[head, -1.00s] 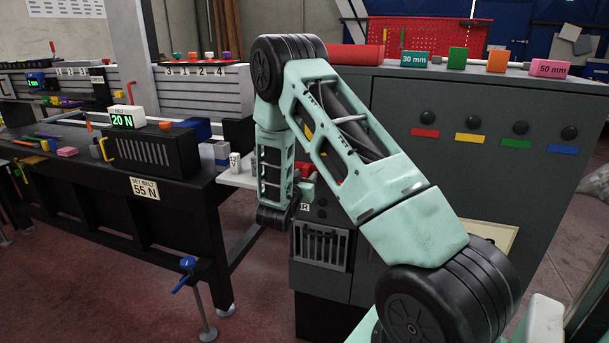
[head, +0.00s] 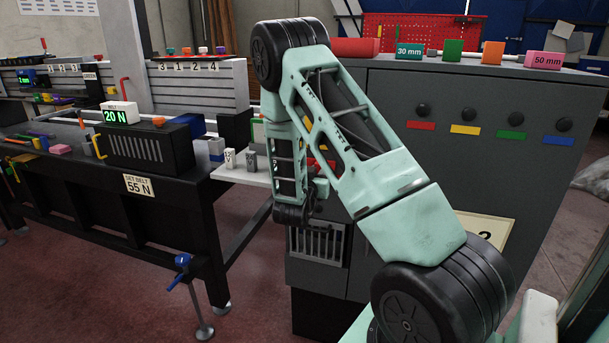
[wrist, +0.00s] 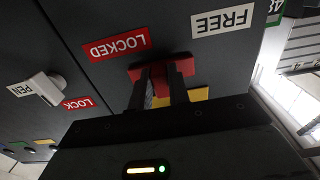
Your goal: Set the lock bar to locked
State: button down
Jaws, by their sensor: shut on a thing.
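The red lock bar (wrist: 161,73) is on the dark grey cabinet front in the wrist view. It lies between the red LOCKED label (wrist: 117,47) and the white FREE label (wrist: 225,20), both upside down. My gripper (wrist: 160,68) is shut on the bar, one dark finger on either side of its middle. A yellow patch (wrist: 200,94) shows behind the fingers. In the head view my arm hides most of the bar and its labels.
A pale handle (wrist: 42,88) with OPEN and LOCK labels is beside the bar. The cabinet (head: 460,105) carries coloured blocks on top and several black knobs.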

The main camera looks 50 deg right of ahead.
jog(key=shift+s+d, duration=0.1)
jog(key=shift+s, duration=0.15)
jog(key=c, duration=1.3)
grip_release()
jog(key=b+v, duration=0.2)
jog(key=v, duration=1.5)
jog(key=shift+s, duration=0.1)
jog(key=shift+a, duration=0.25)
